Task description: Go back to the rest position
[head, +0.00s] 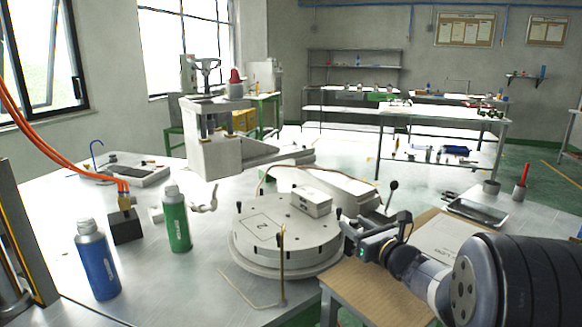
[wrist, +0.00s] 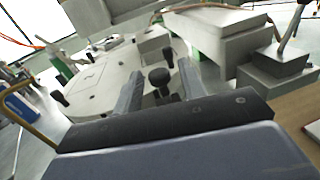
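My gripper (head: 347,224) is at the right edge of the round grey turntable (head: 262,238) in the head view, with my arm reaching in from the lower right. In the wrist view my gripper (wrist: 162,72) has its two grey fingers spread apart, with nothing held. A black round knob (wrist: 159,78) shows between the fingers, with gaps on both sides; I cannot tell how near it is. A pale block (head: 312,201) lies on top of the turntable. The turntable (wrist: 92,85) also shows left of the fingers in the wrist view.
A blue bottle (head: 97,262) and a green bottle (head: 176,220) stand on the table at left. A thin brass rod (head: 282,262) rises in front of the turntable. A black-knobbed lever (head: 391,195) stands behind my gripper. A wooden board (head: 375,292) lies below my arm.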

